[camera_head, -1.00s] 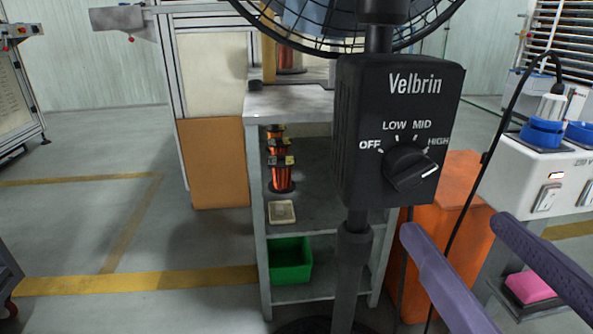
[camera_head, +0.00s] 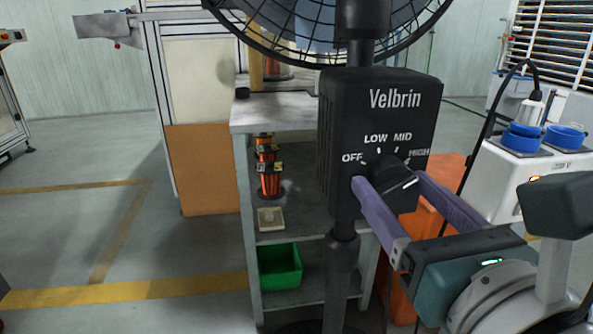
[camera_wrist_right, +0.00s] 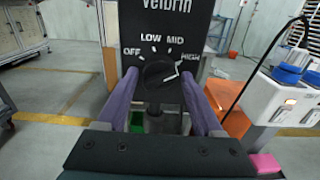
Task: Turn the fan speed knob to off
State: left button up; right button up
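The black fan control box (camera_head: 345,100) carries the labels OFF, LOW, MID and HIGH around a round black knob (camera_head: 388,174). The knob's white pointer mark points to the right, near HIGH. My right gripper (camera_head: 389,177) is open, with its two purple fingers on either side of the knob; I cannot tell whether they touch it. In the right wrist view the knob (camera_wrist_right: 160,76) sits between the fingertips. My left gripper is not in view.
The fan's wire cage (camera_head: 290,62) is above the box. A grey shelf (camera_head: 275,108) with wound armatures and a green bin (camera_head: 281,268) stands behind. A white socket box (camera_head: 500,172) with blue plugs and a hanging black cable is at the right.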

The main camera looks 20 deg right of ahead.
grip_shut()
dwell(0.3)
